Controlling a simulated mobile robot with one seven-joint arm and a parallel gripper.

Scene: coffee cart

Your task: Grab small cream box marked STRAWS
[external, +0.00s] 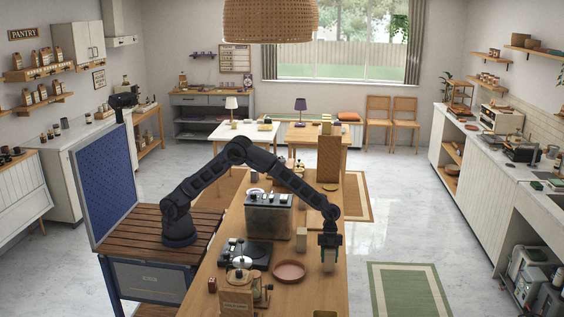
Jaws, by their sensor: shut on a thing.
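A small cream box (328,266) is between the fingers of my gripper (328,250) near the right edge of the long wooden counter. My gripper points down and is shut on the box's upper part. The box looks upright; any STRAWS marking is too small to read. I cannot tell whether its bottom touches the counter. A second cream block or box (302,239) stands on the counter just left of my gripper, apart from it.
A reddish round dish (289,271) lies left of my gripper. A wooden grinder-like box (240,290), a black scale-like device (244,253) and a dark glass-fronted case (269,216) stand further left. A tall wicker-like panel (329,158) stands behind. Bare counter (310,297) shows in front.

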